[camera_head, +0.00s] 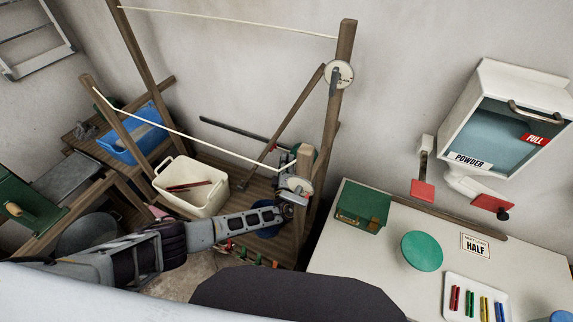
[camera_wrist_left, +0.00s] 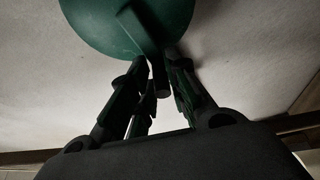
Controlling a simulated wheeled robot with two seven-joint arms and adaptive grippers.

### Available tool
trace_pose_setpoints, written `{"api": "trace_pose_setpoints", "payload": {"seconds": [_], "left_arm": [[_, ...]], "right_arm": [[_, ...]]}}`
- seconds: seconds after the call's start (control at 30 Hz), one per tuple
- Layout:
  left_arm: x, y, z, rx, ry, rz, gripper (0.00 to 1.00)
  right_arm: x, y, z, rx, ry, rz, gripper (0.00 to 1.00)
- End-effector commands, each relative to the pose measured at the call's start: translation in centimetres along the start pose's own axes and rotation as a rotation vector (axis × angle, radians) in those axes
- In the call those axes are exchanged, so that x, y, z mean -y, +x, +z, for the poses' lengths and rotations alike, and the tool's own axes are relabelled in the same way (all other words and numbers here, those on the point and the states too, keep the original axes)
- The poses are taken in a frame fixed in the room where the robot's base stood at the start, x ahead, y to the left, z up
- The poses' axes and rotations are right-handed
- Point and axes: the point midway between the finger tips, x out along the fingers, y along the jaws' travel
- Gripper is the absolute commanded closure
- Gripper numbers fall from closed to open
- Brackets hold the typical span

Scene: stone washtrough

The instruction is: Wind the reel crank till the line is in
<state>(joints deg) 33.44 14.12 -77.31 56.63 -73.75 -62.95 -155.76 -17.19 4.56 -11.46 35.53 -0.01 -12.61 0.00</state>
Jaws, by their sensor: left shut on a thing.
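My left gripper (camera_head: 288,208) reaches in from the left to the front wooden post (camera_head: 305,160). It is shut on the crank handle, which is mostly hidden in the head view. In the left wrist view, the green reel (camera_wrist_left: 115,25) fills the top, with a dark crank arm (camera_wrist_left: 140,32) across it. The crank handle (camera_wrist_left: 159,78) stands between the fingers of the left gripper (camera_wrist_left: 158,85). My right gripper is not in view.
A second pale line (camera_head: 230,22) runs to the rear post, which has another white disc (camera_head: 338,74). A cream tub (camera_head: 190,200) and a blue basin (camera_head: 125,150) stand left. The pale table (camera_head: 400,285) at right holds a green box (camera_head: 362,206).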

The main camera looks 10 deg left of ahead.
Motion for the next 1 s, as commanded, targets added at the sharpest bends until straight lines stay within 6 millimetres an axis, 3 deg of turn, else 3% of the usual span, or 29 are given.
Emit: {"api": "trace_pose_setpoints", "payload": {"seconds": [0.3,1.0], "left_arm": [[-0.8,-0.1,0.1,0.006,0.174,0.069,1.0],[-1.6,-0.1,0.1,0.007,0.346,0.137,1.0]], "right_arm": [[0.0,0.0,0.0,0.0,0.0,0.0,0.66],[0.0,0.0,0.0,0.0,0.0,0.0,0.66]]}}
